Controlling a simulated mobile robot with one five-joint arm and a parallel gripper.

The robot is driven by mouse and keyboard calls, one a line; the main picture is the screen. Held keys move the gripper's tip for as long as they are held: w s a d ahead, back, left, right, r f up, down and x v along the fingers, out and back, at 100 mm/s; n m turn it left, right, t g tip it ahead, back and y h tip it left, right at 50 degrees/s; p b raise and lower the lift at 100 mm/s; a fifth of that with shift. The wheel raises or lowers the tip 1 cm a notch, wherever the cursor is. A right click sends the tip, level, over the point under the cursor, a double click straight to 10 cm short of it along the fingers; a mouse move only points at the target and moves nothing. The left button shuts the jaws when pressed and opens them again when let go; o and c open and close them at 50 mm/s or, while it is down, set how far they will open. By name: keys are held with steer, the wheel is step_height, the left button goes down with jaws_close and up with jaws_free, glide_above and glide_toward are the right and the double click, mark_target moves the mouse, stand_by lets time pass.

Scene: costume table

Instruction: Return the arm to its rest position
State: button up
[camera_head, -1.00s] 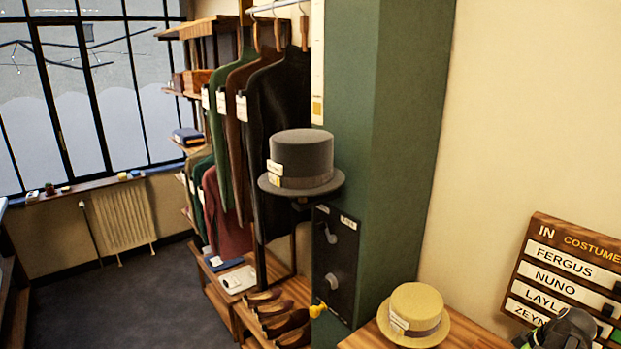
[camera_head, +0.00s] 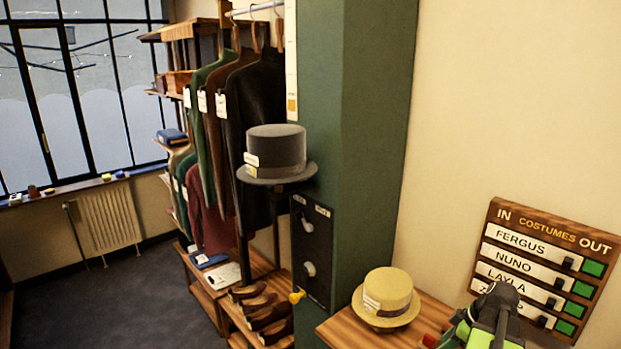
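My arm (camera_head: 490,318) shows at the lower right edge of the head view as dark grey and bright green parts. It stands in front of the lower part of the wooden name board (camera_head: 545,268) and covers some of its lowest name strip. The arm is cut off by the bottom of the picture. I cannot make out two fingertips, so I cannot tell whether my gripper is open or shut, or whether it holds anything.
A straw hat (camera_head: 386,296) sits on a wooden tabletop (camera_head: 340,328) left of my arm. A small red thing (camera_head: 430,340) lies close to the arm. A grey top hat (camera_head: 277,152) rests on a stand by the green pillar (camera_head: 375,120). Clothes hang behind. Dark floor (camera_head: 120,300) is clear at left.

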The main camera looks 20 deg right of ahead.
steer(key=w+a+f+n+g+y+b, duration=0.1)
steer(key=w+a+n, duration=0.1)
steer(key=w+a, duration=0.75)
steer(key=w+a+f+n+g, duration=0.1)
steer(key=w+a+n, duration=0.35)
steer(key=a, duration=0.85)
steer(key=w+a+f+m+g+h, duration=0.1)
steer(key=a+m, duration=0.5)
steer(key=a, duration=0.5)
steer(key=w+a+f+m+g+h+b, duration=0.1)
steer(key=a+m+h, duration=0.1)
steer(key=a+m, duration=0.4)
steer(key=a, duration=0.5)
steer(key=shift+w+f, duration=0.15)
steer(key=shift+f, duration=0.1)
steer(key=shift+m, duration=0.25)
